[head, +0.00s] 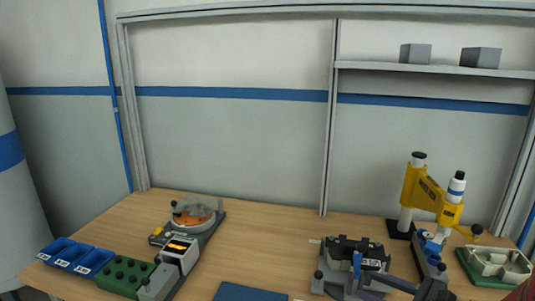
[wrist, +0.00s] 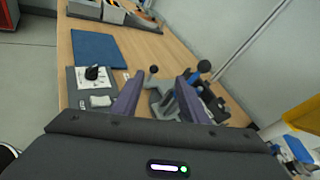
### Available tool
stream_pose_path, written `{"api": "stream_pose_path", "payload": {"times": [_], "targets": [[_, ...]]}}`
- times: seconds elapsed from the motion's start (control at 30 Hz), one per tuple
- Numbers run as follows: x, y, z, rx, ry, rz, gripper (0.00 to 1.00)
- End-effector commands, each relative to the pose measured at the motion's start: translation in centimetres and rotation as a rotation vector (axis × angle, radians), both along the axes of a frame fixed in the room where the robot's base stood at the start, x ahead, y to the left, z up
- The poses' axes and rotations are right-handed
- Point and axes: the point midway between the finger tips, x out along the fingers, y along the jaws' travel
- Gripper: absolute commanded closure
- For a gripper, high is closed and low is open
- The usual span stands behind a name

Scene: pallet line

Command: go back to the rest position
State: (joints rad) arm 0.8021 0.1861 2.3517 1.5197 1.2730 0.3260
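My gripper (wrist: 160,80) shows in the wrist view with two purple-grey fingers standing clearly apart. It is open, and I see nothing held between the fingers. Beyond and below the fingers is a grey fixture (wrist: 157,100) with black ball knobs and a dark block at its right. In the head view the same fixture, with a black part (head: 357,250) in it, stands at the front right of the bench. A purple-grey bar (head: 393,282) there looks like one of my fingers, close to the fixture. Whether it touches cannot be told.
A yellow press (head: 424,190) stands right of the fixture, with a green-based tray (head: 485,276) beside it. Blue bins (head: 75,256), a green block (head: 125,276) and a device with an orange dish (head: 196,214) are at the left. The bench (head: 275,232) middle is clear behind a blue mat (head: 248,291).

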Motion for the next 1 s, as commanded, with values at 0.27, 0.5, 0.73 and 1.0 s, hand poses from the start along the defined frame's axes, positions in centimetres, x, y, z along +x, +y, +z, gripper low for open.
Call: {"api": "stream_pose_path", "payload": {"times": [0.27, 0.5, 0.73, 1.0], "targets": [[-4.0, 9.0, 0.7, -0.326, -0.011, 0.357, 0.6], [-8.3, 13.4, 0.5, -0.624, -0.051, 0.637, 0.6], [-12.2, 15.2, 0.5, -0.924, -0.12, 0.88, 0.6], [-15.5, 15.1, 1.2, -1.293, -0.233, 1.13, 0.6]]}}
